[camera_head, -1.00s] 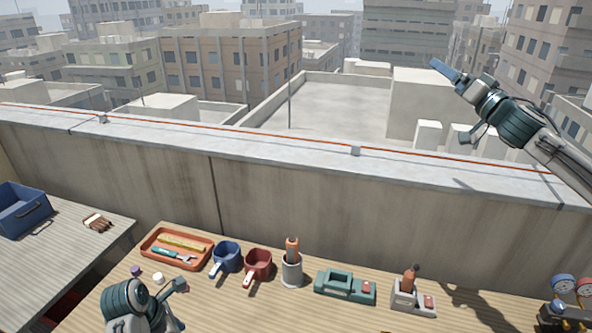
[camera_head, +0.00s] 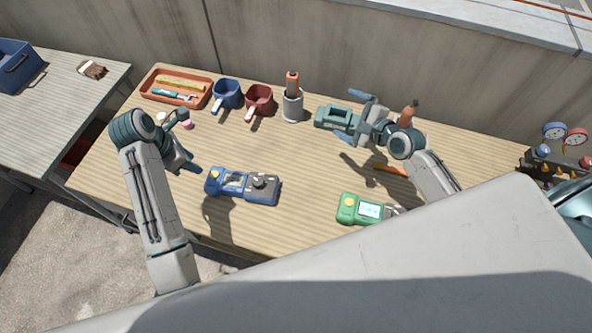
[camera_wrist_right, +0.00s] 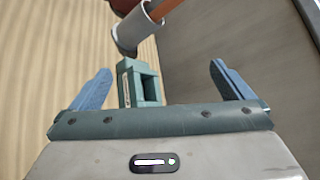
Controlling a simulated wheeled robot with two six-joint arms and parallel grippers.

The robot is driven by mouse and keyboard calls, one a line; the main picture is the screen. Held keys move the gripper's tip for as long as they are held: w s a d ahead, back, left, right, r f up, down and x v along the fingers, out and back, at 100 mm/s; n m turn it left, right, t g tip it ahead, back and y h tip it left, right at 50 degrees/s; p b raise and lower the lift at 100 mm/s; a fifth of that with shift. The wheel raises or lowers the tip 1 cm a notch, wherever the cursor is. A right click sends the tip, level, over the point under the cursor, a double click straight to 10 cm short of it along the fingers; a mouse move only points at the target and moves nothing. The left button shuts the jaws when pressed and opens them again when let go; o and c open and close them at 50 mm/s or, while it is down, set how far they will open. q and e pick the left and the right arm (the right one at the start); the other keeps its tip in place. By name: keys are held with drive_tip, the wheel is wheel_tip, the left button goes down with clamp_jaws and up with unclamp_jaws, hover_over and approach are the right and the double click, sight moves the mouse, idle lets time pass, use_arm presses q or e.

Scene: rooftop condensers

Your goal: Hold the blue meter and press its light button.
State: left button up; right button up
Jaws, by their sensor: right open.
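The blue meter (camera_head: 242,186) lies on the wooden bench in the head view, with a yellow button at its left end, a small screen in the middle and a dark dial at its right. My left gripper (camera_head: 189,163) hangs above and to the left of the meter, apart from it. One blue finger shows clearly; its jaw gap cannot be made out. My right gripper (camera_wrist_right: 162,82) is open and empty, over the back right of the bench near a teal tool (camera_head: 336,118), which also shows between its fingers in the wrist view (camera_wrist_right: 140,85).
An orange tray (camera_head: 149,94), blue cup (camera_head: 227,93), red cup (camera_head: 259,98) and grey holder (camera_head: 292,107) line the back. Gauges (camera_head: 554,131) stand far right. Bench between the meters is clear.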

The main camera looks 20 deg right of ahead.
sight(262, 188)
drive_tip(key=s+a+f+g+y, duration=0.1)
drive_tip(key=s+a+f, duration=0.1)
drive_tip(key=a, duration=0.1)
drive_tip(key=s+a+f+m+g+y, duration=0.1)
drive_tip(key=s+a+f, duration=0.1)
drive_tip(key=a+f, duration=0.1)
drive_tip(key=s+a+f+m+g+y, duration=0.1)
drive_tip(key=s+a+f+g, duration=0.1)
drive_tip(key=a, duration=0.3)
drive_tip(key=shift+a+f+y, duration=0.1)
drive_tip(key=shift+f+y, duration=0.2)
drive_tip(key=shift+f, duration=0.4)
drive_tip(key=s+a+y, duration=0.1)
drive_tip(key=a, duration=0.1)
drive_tip(key=s+a+f+g+y, duration=0.1)
drive_tip(key=s+a, duration=0.1)
drive_tip(key=a, duration=0.1)
drive_tip(key=s+a+g+y, duration=0.1)
drive_tip(key=a, duration=0.2)
drive_tip(key=shift+s+f+m, duration=0.2)
drive_tip(key=shift+s+m, duration=0.1)
drive_tip(key=shift+s, duration=0.1)
drive_tip(key=shift+a+f+g+y, duration=0.1)
drive_tip(key=shift+a+g+y, duration=0.2)
drive_tip(key=x, duration=1)
drive_tip(key=shift+a+f, duration=0.1)
